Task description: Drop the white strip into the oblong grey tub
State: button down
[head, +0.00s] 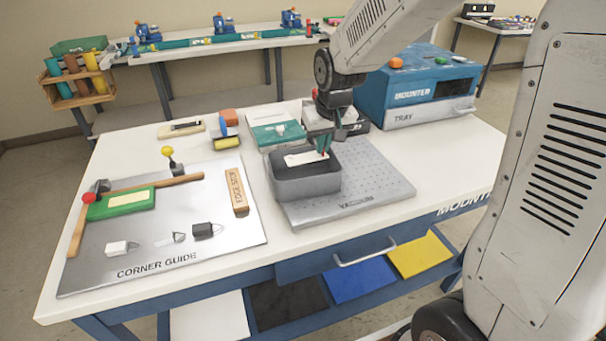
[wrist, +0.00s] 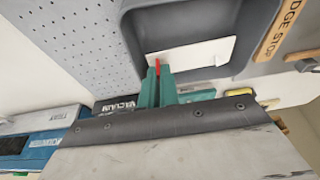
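The white strip (head: 302,158) is over the opening of the oblong grey tub (head: 306,187), at about rim height in the head view. My gripper (head: 324,148) has teal fingers and points down at the strip's right end. In the wrist view, the teal fingertips (wrist: 158,72) are close together on one end of the strip (wrist: 190,57), with a small red piece showing between them. The strip appears gripped there, with the dark inside of the tub (wrist: 188,18) around it. The exact gap below the strip is hard to tell.
The tub stands on a perforated grey vacuum plate (head: 372,172). A corner guide board (head: 190,240) with a green block (head: 122,203) and an edge stop (head: 236,191) lies left. The blue mounter (head: 418,85) stands behind right. A teal-and-white box (head: 277,133) is behind the tub.

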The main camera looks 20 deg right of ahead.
jog(key=c, duration=1.6)
grip_release()
jog(key=shift+o, duration=0.2)
jog(key=v, duration=0.7)
jog(key=shift+r, duration=0.4)
jog(key=shift+s, duration=0.15)
jog(key=s+r+g, duration=0.1)
jog(key=s+r, duration=0.1)
jog(key=s, duration=2.5)
jog(key=shift+s+r+g, duration=0.3)
jog(key=shift+r+g, duration=0.1)
